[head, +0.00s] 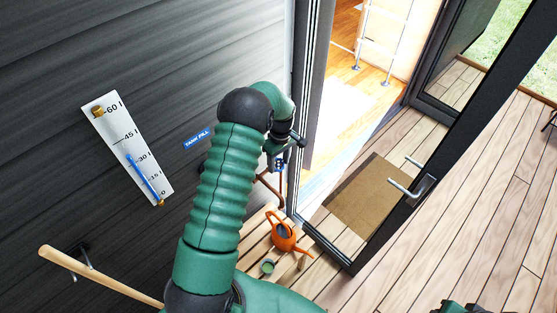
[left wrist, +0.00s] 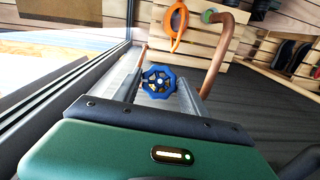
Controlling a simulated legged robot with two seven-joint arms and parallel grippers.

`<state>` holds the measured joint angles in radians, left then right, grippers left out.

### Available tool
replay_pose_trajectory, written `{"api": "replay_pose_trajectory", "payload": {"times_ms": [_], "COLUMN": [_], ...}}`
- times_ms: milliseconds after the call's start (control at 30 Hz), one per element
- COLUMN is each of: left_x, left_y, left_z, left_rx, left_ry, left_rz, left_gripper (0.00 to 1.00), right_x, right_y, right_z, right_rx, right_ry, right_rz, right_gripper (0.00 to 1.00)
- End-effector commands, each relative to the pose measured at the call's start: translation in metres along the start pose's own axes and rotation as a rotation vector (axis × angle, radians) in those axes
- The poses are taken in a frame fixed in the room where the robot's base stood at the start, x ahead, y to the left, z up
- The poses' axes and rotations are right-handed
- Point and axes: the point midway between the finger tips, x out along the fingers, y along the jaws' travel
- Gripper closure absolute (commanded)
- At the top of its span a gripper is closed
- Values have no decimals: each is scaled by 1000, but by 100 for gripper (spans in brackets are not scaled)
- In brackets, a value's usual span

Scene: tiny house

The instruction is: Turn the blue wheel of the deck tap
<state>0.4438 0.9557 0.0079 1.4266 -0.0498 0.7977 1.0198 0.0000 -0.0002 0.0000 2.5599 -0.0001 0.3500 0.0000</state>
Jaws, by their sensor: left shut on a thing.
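The blue wheel (left wrist: 159,82) of the deck tap is in the middle of the left wrist view, between the two fingers of my left gripper (left wrist: 158,90). The gripper is shut on the wheel. In the head view my left gripper (head: 280,155) is at the dark wall beside the door frame, and a little of the blue wheel (head: 279,166) shows there. The copper pipe (left wrist: 219,55) of the tap runs past the right finger. Part of my right arm's end (head: 460,308) shows at the bottom edge of the head view; its fingers cannot be made out.
A "TANK FILL" label (head: 197,139) is near the tap. An orange watering can (head: 284,236) stands on slats below. The open glass door (head: 400,180) and doormat (head: 372,196) are to the right.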

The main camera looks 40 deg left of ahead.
Motion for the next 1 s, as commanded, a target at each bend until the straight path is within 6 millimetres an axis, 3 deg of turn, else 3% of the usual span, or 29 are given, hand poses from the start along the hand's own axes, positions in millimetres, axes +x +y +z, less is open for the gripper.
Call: {"api": "replay_pose_trajectory", "payload": {"times_ms": [400, 433, 567, 867, 1000], "left_x": [-1, -1, -1, -2, -15], "left_y": [2, 2, 2, 1, 3], "left_z": [-3, -3, -2, -1, -1], "left_rx": [78, 78, 77, 76, 76], "left_ry": [7, 7, 6, 4, 5], "left_rz": [-52, -52, -53, -53, -51], "left_gripper": [90, 46, 29, 28, 28], "right_x": [-2, -2, -2, -2, 0], "right_y": [0, 0, 0, 0, 0], "right_z": [0, 0, 0, 0, 0], "right_rx": [0, 0, 0, 0, 0], "right_ry": [0, 0, 0, 0, 0], "right_rz": [0, 0, 0, 0, 0], "right_gripper": [64, 64, 64, 64, 64]}}
